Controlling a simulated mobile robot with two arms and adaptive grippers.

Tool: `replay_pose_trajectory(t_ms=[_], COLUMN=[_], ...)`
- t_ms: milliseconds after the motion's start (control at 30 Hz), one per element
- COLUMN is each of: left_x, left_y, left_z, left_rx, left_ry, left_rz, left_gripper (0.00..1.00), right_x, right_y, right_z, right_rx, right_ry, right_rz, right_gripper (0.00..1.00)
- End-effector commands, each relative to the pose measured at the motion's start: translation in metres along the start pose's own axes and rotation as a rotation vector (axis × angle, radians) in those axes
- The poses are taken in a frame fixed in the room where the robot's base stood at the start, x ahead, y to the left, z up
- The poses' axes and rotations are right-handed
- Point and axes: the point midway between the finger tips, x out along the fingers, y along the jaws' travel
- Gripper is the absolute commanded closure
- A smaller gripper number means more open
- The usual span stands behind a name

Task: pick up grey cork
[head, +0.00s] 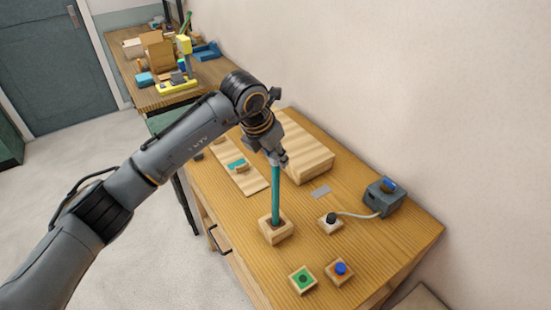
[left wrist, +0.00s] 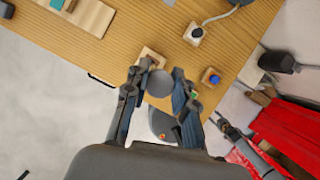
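A grey disc, which looks like the grey cork (left wrist: 160,83), shows between my left fingertips in the left wrist view, above a wooden block. In the head view a teal rod (head: 276,190) stands upright in that wooden block (head: 276,231). My left gripper (head: 281,160) is at the rod's top and hides its end. It also shows in the left wrist view (left wrist: 159,76), with its fingers apart on either side of the disc; contact is not clear. My right gripper (left wrist: 228,124) looks open and empty at the lower right of the left wrist view.
A green-button block (head: 302,280) and a blue-button block (head: 339,270) lie near the front edge. A block with a dark knob (head: 330,222) is cabled to a grey box (head: 384,197). A thick wooden board (head: 303,150) is behind. A cluttered second table (head: 150,95) stands farther back.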

Motion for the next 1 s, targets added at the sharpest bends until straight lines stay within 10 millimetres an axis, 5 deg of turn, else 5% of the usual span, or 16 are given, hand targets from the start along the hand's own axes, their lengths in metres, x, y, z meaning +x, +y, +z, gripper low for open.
replay_pose_trajectory(t_ms=[367,667,1000], left_x=[-0.001,-0.019,-0.104], left_y=[0.0,0.001,0.008], left_z=[0.001,0.009,-0.015], left_rx=[0.0,0.001,0.001], left_ry=[0.0,-0.005,-0.006], left_rz=[0.0,0.003,0.006], left_gripper=[0.89,0.89,0.89], right_x=[0.002,0.027,0.068], right_y=[0.0,-0.003,-0.005], right_z=[0.0,0.001,0.005], right_rx=[0.001,0.002,0.003], right_ry=[0.0,0.001,0.002], right_rz=[0.0,-0.003,-0.005], right_gripper=[0.6,0.6,0.6])
